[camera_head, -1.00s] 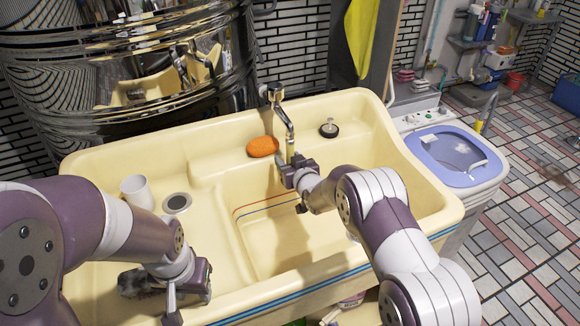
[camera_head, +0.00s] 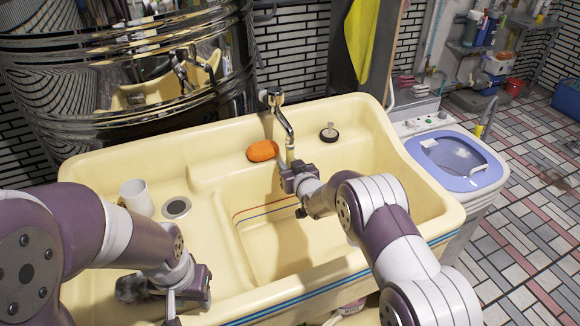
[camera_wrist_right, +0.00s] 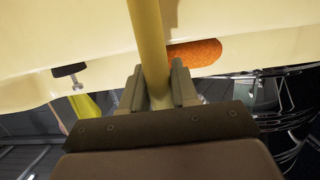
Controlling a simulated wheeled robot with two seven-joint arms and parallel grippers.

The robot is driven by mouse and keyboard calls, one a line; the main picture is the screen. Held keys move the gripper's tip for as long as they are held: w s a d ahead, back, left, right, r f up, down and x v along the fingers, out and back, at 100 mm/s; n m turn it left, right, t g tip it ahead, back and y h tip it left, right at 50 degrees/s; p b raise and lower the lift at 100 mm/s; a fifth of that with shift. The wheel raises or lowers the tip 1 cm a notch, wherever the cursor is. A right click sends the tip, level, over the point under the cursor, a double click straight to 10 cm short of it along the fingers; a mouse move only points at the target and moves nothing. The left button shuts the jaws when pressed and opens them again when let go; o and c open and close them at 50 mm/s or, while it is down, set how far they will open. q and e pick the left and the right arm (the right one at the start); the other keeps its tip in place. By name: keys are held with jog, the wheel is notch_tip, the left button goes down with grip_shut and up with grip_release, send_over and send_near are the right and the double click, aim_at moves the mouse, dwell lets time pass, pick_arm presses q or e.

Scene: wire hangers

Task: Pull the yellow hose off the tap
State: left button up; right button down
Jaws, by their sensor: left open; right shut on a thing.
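The metal tap (camera_head: 283,118) stands at the back of the cream sink (camera_head: 222,152), its spout slanting down to the right. The short visible top of the yellow hose (camera_head: 290,153) is at the spout's end. My right gripper (camera_head: 288,168) is just below the spout. The right wrist view shows the hose (camera_wrist_right: 148,40) running between the fingers of this gripper (camera_wrist_right: 157,88), which is shut on it. The hose's lower part is hidden in the head view. My left gripper (camera_head: 172,305) is open, low at the front left, far from the hose.
A white cup (camera_head: 137,196) stands by the drain (camera_head: 176,207) at left. A blue-rimmed washer (camera_head: 470,182) stands right of the sink. The deep basin has free room.

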jog(key=shift+f, duration=0.15)
jog(key=c, duration=1.7)
grip_release()
grip_shut()
pick_arm(q)
jog(key=shift+f+b, duration=0.75)
pick_arm(e)
jog(key=shift+f, duration=0.8)
